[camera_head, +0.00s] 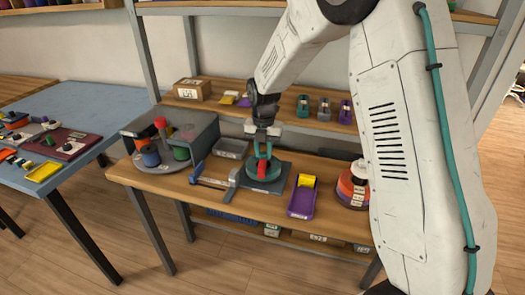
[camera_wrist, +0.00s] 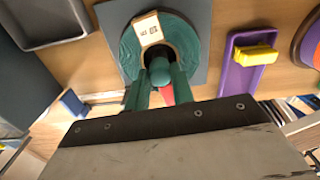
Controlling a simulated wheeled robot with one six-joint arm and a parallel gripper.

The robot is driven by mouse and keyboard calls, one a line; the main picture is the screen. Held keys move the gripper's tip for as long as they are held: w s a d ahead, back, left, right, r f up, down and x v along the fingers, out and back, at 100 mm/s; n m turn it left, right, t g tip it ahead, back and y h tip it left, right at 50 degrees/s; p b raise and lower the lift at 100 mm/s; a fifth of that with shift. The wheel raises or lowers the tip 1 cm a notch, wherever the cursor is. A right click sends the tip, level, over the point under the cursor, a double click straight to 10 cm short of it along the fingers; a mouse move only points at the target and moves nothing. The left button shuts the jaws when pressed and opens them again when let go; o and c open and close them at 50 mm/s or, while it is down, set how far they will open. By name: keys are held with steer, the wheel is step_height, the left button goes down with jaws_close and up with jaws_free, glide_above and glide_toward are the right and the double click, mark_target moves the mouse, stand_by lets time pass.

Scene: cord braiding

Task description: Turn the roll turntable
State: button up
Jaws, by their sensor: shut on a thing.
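A round grey turntable (camera_head: 152,166) sits at the left of the bench, partly under a grey housing, with a blue roll (camera_head: 150,155), a green roll (camera_head: 181,151) and a red-topped post on it. My gripper (camera_head: 263,153) is away from it, to its right, over a teal round roll (camera_head: 276,170) with a white label (camera_wrist: 150,30). In the wrist view my gripper (camera_wrist: 160,78) is shut on a dark green rounded knob (camera_wrist: 160,68) at the roll's centre. A small red piece shows between the fingers. The lower part of the grip is hidden.
The teal roll is on a dark square plate (camera_head: 285,178). A blue-and-grey clamp-like tool (camera_head: 212,182) lies left of it, a purple tray (camera_head: 303,200) with a yellow block right. A stack of coloured discs (camera_head: 350,190) is farther right. The grey housing (camera_head: 200,128) encloses the turntable's back.

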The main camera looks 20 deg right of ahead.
steer(key=shift+w+d+r, duration=0.1)
steer(key=shift+w+r, duration=0.1)
steer(key=shift+w, duration=0.05)
steer(key=o, duration=1)
steer(key=shift+f, duration=0.1)
steer(key=shift+s, duration=0.1)
step_height(320, 180, up, 8)
steer(key=shift+f, duration=0.1)
